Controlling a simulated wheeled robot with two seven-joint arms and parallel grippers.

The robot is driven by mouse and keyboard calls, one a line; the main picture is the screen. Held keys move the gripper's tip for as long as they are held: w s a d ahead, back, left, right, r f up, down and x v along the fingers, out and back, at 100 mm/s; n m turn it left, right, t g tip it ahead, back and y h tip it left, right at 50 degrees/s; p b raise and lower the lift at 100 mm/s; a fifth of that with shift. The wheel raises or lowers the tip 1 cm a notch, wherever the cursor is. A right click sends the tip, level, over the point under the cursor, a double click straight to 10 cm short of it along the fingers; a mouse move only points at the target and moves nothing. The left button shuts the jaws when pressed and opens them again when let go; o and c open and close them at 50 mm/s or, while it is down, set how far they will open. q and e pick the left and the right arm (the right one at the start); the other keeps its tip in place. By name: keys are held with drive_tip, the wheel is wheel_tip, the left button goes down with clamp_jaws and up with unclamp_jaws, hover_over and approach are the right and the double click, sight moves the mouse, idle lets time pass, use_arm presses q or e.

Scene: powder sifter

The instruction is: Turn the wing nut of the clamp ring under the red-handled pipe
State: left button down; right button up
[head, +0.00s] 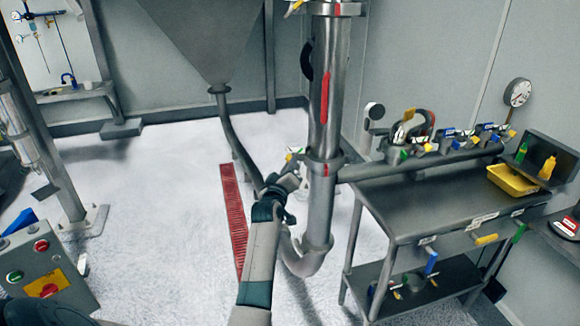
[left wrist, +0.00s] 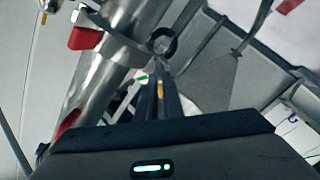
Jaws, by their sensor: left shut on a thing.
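The red-handled pipe (head: 325,110) is a steel upright with a long red handle (head: 325,98). Below the handle, the clamp ring (head: 318,166) goes around the pipe and carries a small red mark. In the left wrist view the pipe (left wrist: 95,85) slants, with the clamp ring (left wrist: 118,46) across it. My left gripper (head: 292,180) is at the left side of the clamp ring. Its fingers (left wrist: 162,68) are close together, shut on a small part beside the ring, apparently the wing nut, mostly hidden by the fingers. My right gripper is not in view.
A steel bench (head: 430,205) with a valve manifold and a yellow tray (head: 512,180) stands right of the pipe. A hopper (head: 205,40) with a hose hangs behind, left. A red floor grate (head: 234,215) lies left of my arm. A control box (head: 45,268) is at lower left.

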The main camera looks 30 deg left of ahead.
use_arm(q)
drive_tip(key=c, duration=1.9)
unclamp_jaws()
drive_tip(key=b+v, duration=0.3)
drive_tip(key=v, duration=1.4)
drive_tip(key=shift+s+b, duration=0.2)
drive_tip(key=shift+b, duration=0.15)
